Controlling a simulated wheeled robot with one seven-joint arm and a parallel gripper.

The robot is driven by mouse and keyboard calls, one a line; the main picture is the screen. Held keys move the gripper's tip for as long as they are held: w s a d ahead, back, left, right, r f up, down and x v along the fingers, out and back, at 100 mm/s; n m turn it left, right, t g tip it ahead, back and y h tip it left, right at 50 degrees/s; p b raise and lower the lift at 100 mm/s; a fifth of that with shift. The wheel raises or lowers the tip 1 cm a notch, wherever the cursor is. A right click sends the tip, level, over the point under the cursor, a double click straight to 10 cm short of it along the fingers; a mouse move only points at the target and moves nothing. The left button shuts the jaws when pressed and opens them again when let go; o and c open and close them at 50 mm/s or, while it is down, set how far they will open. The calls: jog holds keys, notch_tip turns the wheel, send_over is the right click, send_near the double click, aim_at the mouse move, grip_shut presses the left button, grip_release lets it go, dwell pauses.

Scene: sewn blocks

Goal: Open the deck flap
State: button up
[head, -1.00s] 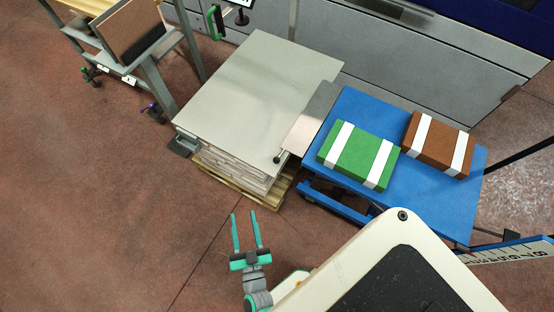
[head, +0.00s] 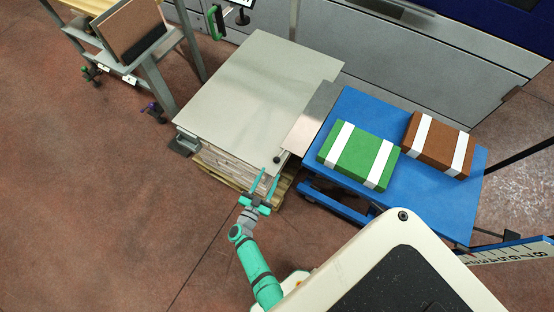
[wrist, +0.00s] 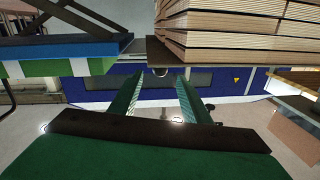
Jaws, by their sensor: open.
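The deck flap (head: 313,117) is a thin grey plate, apparently lying flat, between the large pale grey top plate and the blue table in the head view. A small dark knob (head: 277,159) sits at its near left corner. My teal gripper (head: 269,174) is open and empty, its two fingers pointing up the picture toward the knob, just short of it in the head view. In the wrist view my open fingers (wrist: 172,76) have a small rounded thing (wrist: 160,72) near their tips, likely the knob. I cannot tell whether they touch it.
The pale grey top plate (head: 252,82) lies on a stack of sheets (head: 232,172) on a pallet. The blue table (head: 400,194) carries a green block (head: 357,154) and a brown block (head: 437,144), both with white bands. A grey rack (head: 158,90) stands upper left. Open floor lies left.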

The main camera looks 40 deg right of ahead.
aim_at(276, 163)
jog(key=x, duration=0.9)
grip_shut()
jog(key=shift+s, duration=0.1)
